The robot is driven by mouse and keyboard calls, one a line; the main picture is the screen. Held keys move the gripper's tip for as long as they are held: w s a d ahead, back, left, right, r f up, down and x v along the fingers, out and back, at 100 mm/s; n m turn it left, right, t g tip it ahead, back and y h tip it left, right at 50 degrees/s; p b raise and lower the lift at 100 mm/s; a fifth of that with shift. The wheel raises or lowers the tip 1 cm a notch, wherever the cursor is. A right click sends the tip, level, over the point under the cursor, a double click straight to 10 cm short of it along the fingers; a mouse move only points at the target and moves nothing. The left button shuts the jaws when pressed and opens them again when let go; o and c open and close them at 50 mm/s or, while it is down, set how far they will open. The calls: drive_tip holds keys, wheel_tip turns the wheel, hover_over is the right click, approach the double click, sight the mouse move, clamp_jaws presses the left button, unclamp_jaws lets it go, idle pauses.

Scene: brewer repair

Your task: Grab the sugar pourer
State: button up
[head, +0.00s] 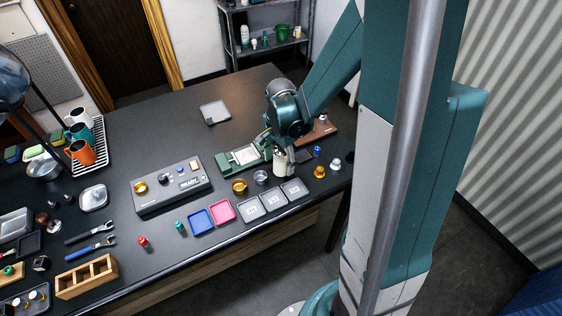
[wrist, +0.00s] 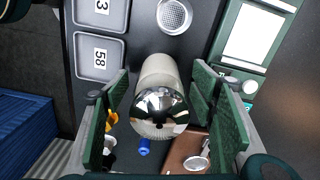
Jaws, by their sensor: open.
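The sugar pourer, a cream cylinder with a shiny chrome top, stands on the dark counter in the head view (head: 283,166). My gripper (head: 281,147) is directly above and around its top, which it partly hides. In the wrist view the pourer (wrist: 159,72) shows from above, with its chrome dome between the two green fingers of my open gripper (wrist: 160,103). The fingers are close on both sides of it; I cannot tell whether either one touches.
Numbered grey trays (head: 271,201), a metal cup (head: 261,177) and a gold cup (head: 239,187) stand nearby. A green-framed device (head: 243,158) lies to the left. A brown board (head: 322,132) and a small blue item (wrist: 144,147) are close by. The counter's far middle is fairly clear.

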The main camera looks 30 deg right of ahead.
drive_tip(key=shift+f, duration=0.1)
idle(0.5)
drive_tip(key=c, duration=1.2)
drive_tip(key=shift+c, duration=0.2)
drive_tip(key=shift+r, duration=0.2)
drive_tip(key=shift+r, duration=4.85)
